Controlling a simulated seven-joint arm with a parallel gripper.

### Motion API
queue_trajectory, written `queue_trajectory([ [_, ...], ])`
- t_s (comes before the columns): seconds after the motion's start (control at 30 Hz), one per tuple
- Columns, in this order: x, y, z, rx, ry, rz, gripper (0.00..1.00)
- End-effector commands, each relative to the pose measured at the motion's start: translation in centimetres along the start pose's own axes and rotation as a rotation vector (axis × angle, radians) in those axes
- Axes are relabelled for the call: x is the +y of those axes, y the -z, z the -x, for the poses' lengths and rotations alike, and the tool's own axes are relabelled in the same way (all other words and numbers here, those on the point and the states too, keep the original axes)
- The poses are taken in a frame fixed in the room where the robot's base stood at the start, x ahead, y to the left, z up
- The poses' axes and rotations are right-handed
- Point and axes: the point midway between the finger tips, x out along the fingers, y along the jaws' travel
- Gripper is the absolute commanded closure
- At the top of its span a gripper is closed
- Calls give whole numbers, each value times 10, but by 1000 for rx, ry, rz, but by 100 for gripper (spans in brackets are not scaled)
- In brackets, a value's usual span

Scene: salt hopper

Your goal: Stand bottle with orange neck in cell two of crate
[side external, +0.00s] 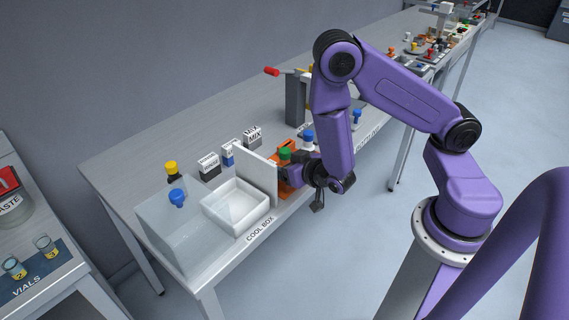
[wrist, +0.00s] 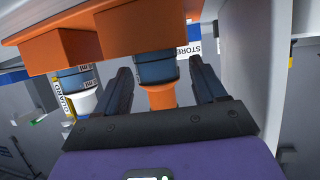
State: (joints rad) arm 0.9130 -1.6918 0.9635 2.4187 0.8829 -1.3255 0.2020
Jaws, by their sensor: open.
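In the wrist view, the bottle with the orange neck (wrist: 161,97) shows a dark blue band above the orange part. Its far end meets an orange block-shaped holder (wrist: 60,45). My gripper (wrist: 163,75) is open, with one dark finger on each side of this bottle; I cannot tell whether they touch it. A similar bottle with a white neck (wrist: 85,101) is left of the left finger. In the side external view my gripper (side external: 301,173) is low beside orange parts and a green cap (side external: 285,153). The crate's numbered cells cannot be made out.
A white upright panel (side external: 257,170) stands close to my gripper, beside the open white cool box (side external: 236,208). A clear cover with a blue knob (side external: 177,197) is at the left. Labelled boxes (side external: 209,164) and a yellow-capped bottle (side external: 171,168) stand behind. The bench's far left is bare.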

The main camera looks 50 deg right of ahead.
Motion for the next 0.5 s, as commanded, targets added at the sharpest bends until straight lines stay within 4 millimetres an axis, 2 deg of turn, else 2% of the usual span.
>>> queue_trajectory([
  [0.17, 0, 4, 1, 1, 0, -2, 30],
  [0.5, -1, 3, 52, 0, 6, 2, 30],
])
